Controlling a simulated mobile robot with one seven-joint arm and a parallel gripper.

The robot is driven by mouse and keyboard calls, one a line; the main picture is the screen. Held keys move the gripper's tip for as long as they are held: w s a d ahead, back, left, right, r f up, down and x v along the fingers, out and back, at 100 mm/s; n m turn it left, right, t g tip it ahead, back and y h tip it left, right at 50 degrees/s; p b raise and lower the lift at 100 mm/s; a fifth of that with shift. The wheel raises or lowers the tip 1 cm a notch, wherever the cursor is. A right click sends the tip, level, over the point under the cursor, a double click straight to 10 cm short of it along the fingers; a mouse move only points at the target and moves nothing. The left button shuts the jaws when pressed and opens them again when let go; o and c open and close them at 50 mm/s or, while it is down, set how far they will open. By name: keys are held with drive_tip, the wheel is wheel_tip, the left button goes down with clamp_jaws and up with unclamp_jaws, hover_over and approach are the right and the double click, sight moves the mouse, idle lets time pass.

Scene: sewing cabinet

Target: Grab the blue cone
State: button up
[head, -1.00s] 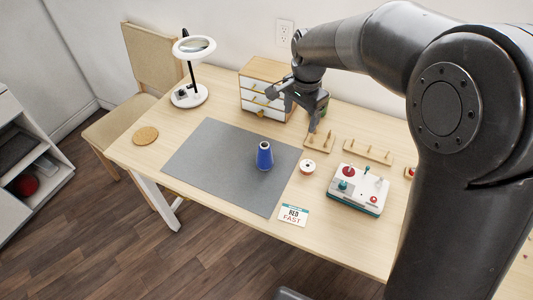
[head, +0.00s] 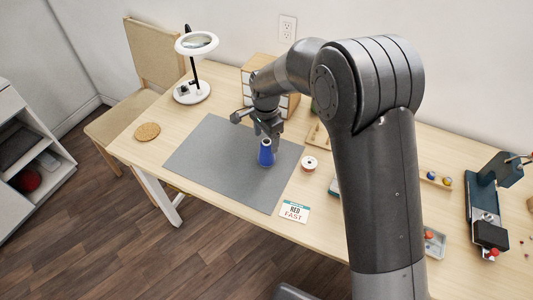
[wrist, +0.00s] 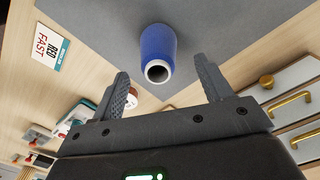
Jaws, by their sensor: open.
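The blue cone (head: 266,155) stands upright on the grey mat (head: 215,160), near its right side. In the wrist view the blue cone (wrist: 158,48) shows with its pale hollow top toward the camera, ahead of and between the two fingers. My gripper (head: 268,138) is just behind and above the cone in the head view. It is open and empty, with its fingers apart in the wrist view (wrist: 165,82). I cannot tell from these frames whether a finger touches the cone.
A white-and-teal card (head: 294,211) lies at the mat's front corner. A spool (head: 309,163) stands right of the mat. A small drawer cabinet (head: 290,104) is behind my gripper, and a magnifier lamp (head: 193,90) is at the back left. The mat's left part is clear.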

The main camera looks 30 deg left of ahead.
sight(267, 148)
wheel_tip(267, 148, down, 5)
drive_tip(key=shift+d+r, duration=0.1)
drive_tip(key=c, duration=1.1)
